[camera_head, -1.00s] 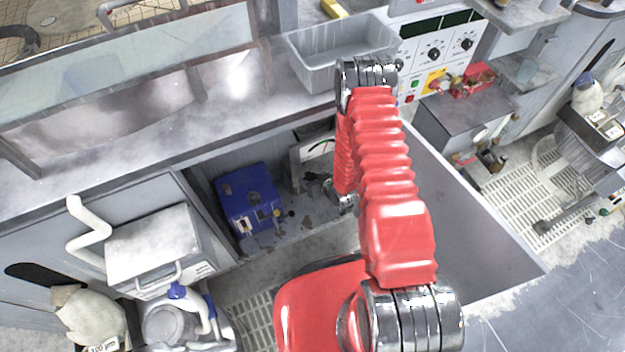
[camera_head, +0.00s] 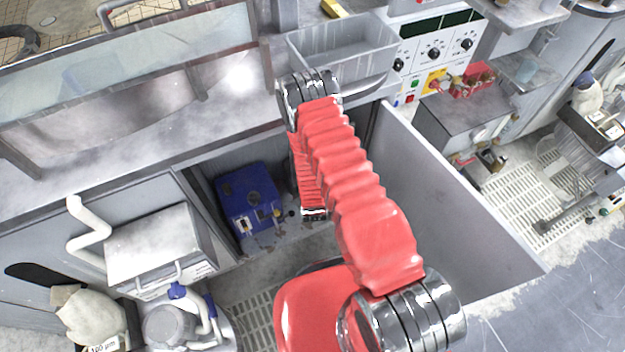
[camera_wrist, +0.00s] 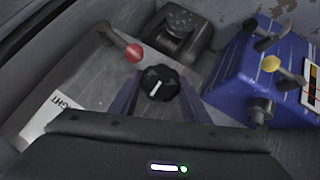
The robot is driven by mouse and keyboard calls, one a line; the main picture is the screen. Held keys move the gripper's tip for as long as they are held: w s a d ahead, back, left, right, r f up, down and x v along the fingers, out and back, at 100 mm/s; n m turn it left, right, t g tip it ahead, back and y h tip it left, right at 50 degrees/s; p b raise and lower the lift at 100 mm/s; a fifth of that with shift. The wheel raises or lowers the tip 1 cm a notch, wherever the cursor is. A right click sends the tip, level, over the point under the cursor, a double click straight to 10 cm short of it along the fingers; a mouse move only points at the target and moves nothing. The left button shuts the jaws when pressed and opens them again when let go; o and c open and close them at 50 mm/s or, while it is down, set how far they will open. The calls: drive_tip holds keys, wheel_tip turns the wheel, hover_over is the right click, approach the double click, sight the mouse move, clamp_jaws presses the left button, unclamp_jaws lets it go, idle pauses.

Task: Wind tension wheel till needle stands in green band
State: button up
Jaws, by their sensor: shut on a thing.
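A white label (camera_wrist: 52,117) with part of the lettering "IGHT" lies at left on the same grey metal plate (camera_wrist: 85,80). The gauge, its needle and green band do not show in either view now; my arm covers that area in the head view, and my gripper is hidden there.
A lever with a red ball (camera_wrist: 133,52) stands close to the knob. A dark block (camera_wrist: 178,32) is behind it. A blue box (camera_wrist: 245,75) with a yellow knob (camera_wrist: 271,63) stands at right, also in the head view (camera_head: 248,200). The opening has a grey side panel (camera_head: 450,205).

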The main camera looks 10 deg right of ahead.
drive_tip(key=shift+n+h, duration=0.3)
drive_tip(key=shift+h, duration=0.2)
drive_tip(key=o, duration=0.8)
drive_tip(key=shift+c, duration=0.2)
drive_tip(key=v, duration=1.3)
drive_tip(key=shift+s, duration=0.4)
